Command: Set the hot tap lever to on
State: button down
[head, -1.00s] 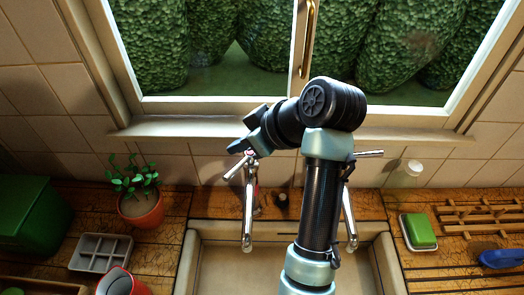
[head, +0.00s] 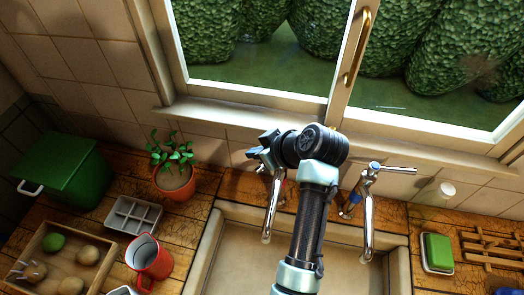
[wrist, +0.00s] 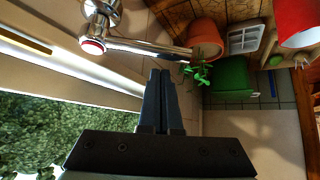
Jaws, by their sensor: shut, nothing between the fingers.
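The hot tap (wrist: 104,18) is chrome with a red-ringed cap, in the upper left of the wrist view. Its lever (wrist: 150,47) runs from the cap to the right, towards the plant pot. My gripper (wrist: 160,72) is shut and empty, its tips close to the lever; I cannot tell whether they touch. In the head view my gripper (head: 252,153) covers the top of the hot tap, and its lever is hidden there; the hot tap's spout (head: 269,215) shows below.
A blue-marked tap (head: 368,205) stands to the right, its lever pointing right. A potted plant (head: 173,180), grey tray (head: 131,215), red mug (head: 148,258) and green bin (head: 62,170) are on the left. The window sill (head: 230,118) runs behind my gripper.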

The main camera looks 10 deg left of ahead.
jog(key=shift+s+d+f+p, duration=0.2)
jog(key=shift+s+d+p, duration=0.3)
jog(key=shift+d, duration=0.45)
jog(key=shift+s, duration=0.1)
